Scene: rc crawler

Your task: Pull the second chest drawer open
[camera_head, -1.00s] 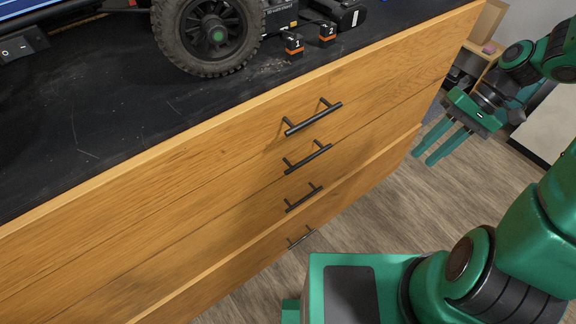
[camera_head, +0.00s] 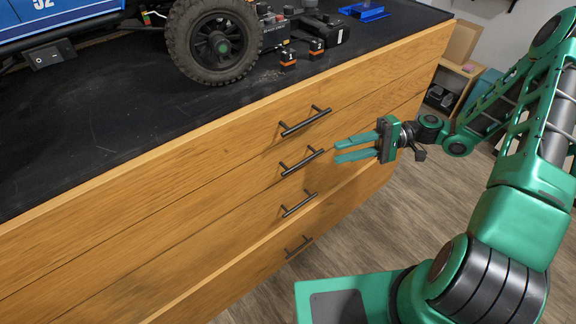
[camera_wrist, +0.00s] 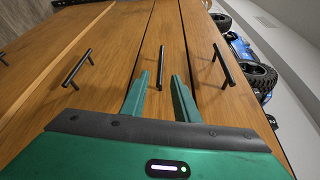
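The wooden chest shows several black bar handles in the head view. The second handle from the top (camera_head: 301,162) is on a drawer front (camera_head: 215,205) that looks flush with the one above. My gripper (camera_head: 338,151) is open and empty, just right of that handle, its green fingers pointing left toward the chest. In the wrist view the second handle (camera_wrist: 161,66) stands between and beyond my two fingertips (camera_wrist: 160,76), with no visible contact. The top handle (camera_wrist: 220,66) is to the right of the fingers and the third handle (camera_wrist: 78,67) to the left.
A lower drawer front (camera_head: 240,270) seems to stick out slightly, showing a pale top edge. An RC crawler (camera_head: 212,45), small batteries (camera_head: 316,48) and a blue tray (camera_head: 362,12) are on the black top. Wooden floor (camera_head: 400,230) is free right of the chest.

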